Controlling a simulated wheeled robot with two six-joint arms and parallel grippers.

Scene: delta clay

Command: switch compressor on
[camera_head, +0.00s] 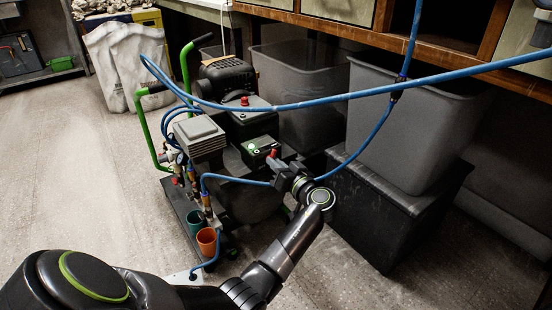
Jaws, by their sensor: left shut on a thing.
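The compressor (240,126) stands on the floor near the middle, a dark machine with green handles, a grey finned block and blue hoses. On its near right side is a dark green switch box (260,148) with a bright green spot on top. A small red switch (273,153) sticks up at the box's right edge. My left gripper (279,167) reaches it from the lower right and is shut at this red switch; the fingertips are small and partly hidden. My right gripper is not in view.
A blue hose (330,103) crosses in front at mid-height. Grey bins (400,125) stand right of the compressor, one on a black box (385,205). An orange cup (207,242) and a teal cup (194,221) sit at its front. The floor at left is clear.

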